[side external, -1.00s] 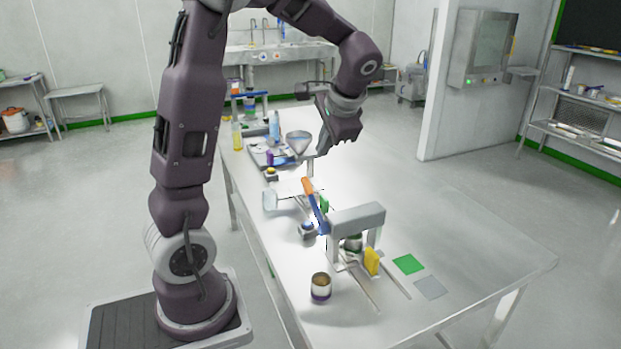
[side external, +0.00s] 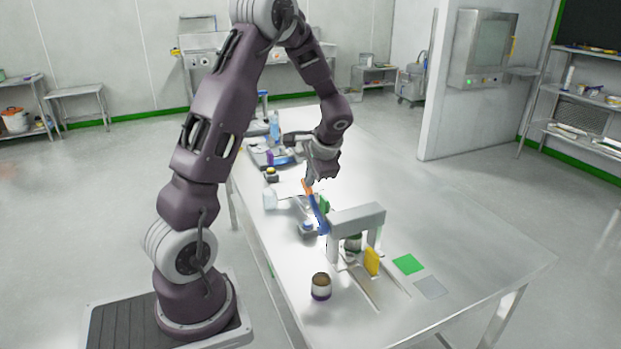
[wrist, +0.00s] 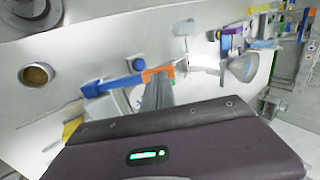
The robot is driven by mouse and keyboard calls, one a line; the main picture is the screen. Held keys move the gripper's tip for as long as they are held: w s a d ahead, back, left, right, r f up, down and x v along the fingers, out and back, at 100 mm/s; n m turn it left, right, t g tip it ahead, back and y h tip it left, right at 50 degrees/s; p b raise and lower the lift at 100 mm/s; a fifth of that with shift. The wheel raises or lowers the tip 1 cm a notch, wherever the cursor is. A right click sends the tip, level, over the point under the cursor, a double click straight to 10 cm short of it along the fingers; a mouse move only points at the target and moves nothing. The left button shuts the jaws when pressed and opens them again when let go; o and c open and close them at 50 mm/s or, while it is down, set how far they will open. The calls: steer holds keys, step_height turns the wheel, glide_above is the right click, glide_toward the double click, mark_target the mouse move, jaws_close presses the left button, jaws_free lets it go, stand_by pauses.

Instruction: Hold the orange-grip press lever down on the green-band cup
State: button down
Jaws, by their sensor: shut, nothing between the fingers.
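The press (side external: 357,219) is a grey gantry on the table. Its blue lever (side external: 320,217) slants upward and ends in an orange grip (side external: 307,187), which also shows in the wrist view (wrist: 157,72). The green-band cup (side external: 353,243) stands under the press, partly hidden by its frame. My gripper (side external: 309,180) is shut and empty, pointing down with its tips at the orange grip. In the wrist view the grey fingers (wrist: 155,88) overlap the grip; I cannot tell whether they touch it.
A purple-band cup (side external: 320,288) with brown contents stands in front of the press. A yellow block (side external: 371,262) is beside the press. A green square (side external: 409,264) and a grey square (side external: 430,288) lie to the right. The table's right side is clear.

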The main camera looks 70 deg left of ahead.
steer(key=shift+a+f, duration=0.1)
stand_by(0.3)
steer(key=shift+a+f+h, duration=0.4)
steer(key=shift+a+h, duration=0.1)
steer(key=shift+s+a+f+h, duration=0.1)
steer(key=shift+a+f+h, duration=0.5)
steer(key=shift+f, duration=0.65)
steer(key=shift+w+a+f+h, duration=0.1)
steer(key=shift+a+f+h, duration=0.45)
steer(key=shift+f, duration=0.7)
steer(key=shift+s+a+f+h, duration=0.1)
steer(key=shift+a+f+h, duration=0.45)
steer(key=shift+f, duration=0.7)
steer(key=shift+a+f, duration=0.1)
